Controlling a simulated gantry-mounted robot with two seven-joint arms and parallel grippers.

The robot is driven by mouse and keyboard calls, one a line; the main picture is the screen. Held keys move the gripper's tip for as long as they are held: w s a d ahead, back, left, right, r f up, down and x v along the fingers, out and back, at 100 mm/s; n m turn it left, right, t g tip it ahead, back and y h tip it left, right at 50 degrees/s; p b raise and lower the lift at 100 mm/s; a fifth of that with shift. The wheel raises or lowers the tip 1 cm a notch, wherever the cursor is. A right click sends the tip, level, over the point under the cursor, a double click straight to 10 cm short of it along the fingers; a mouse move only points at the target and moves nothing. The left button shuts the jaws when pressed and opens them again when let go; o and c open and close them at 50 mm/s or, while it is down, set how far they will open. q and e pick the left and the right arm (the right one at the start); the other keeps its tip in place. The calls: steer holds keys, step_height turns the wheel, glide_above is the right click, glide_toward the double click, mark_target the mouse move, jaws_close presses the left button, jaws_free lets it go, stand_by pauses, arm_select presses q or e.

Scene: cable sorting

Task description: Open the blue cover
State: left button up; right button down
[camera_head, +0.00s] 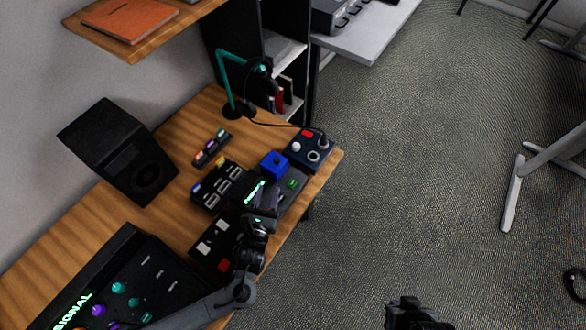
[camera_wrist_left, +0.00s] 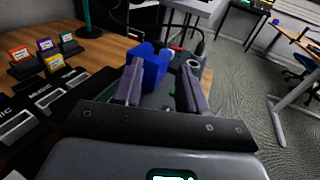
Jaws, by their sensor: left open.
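The blue cover (camera_head: 274,164) is a small boxy blue piece on a dark panel near the front right of the wooden desk. My left gripper (camera_head: 263,187) is open just in front of it. In the left wrist view the cover (camera_wrist_left: 151,66) shows between and beyond the open fingers (camera_wrist_left: 161,75), closer to the left finger, which overlaps its lower left edge. I cannot tell whether the finger touches it. My right gripper (camera_head: 408,310) is at the bottom edge of the head view, over the floor and away from the desk; its jaws cannot be made out.
A dark blue box with a red label (camera_head: 309,151) stands right of the cover. A black slotted module (camera_head: 217,186) and a row of small coloured labels (camera_head: 211,147) lie to its left. The floor at right is mostly free.

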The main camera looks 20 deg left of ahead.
mark_target(276, 162)
arm_select(q)
steer(key=shift+w+a+f+b, duration=0.2)
steer(key=shift+w+f+b, duration=0.55)
steer(key=shift+b, duration=0.2)
steer(key=shift+w+a+t, duration=0.15)
steer(key=shift+t, duration=0.15)
steer(key=shift+w+r+b, duration=0.1)
steer(key=shift+w+b, duration=0.15)
steer(key=shift+b, duration=0.1)
steer(key=shift+w, duration=0.4)
steer(key=w, duration=0.3)
steer(key=w+b, duration=0.1)
steer(key=w, duration=0.2)
steer(key=w+b, duration=0.1)
steer(key=w, duration=0.2)
steer(key=shift+w+a, duration=0.25)
steer(key=shift+w, duration=0.15)
arm_select(e)
step_height(276, 162, down, 7)
steer(key=shift+s+a+r, duration=0.15)
steer(key=shift+a+r, duration=0.05)
steer(key=shift+a, duration=0.05)
arm_select(q)
jaws_close()
arm_select(e)
steer(key=shift+a, duration=0.1)
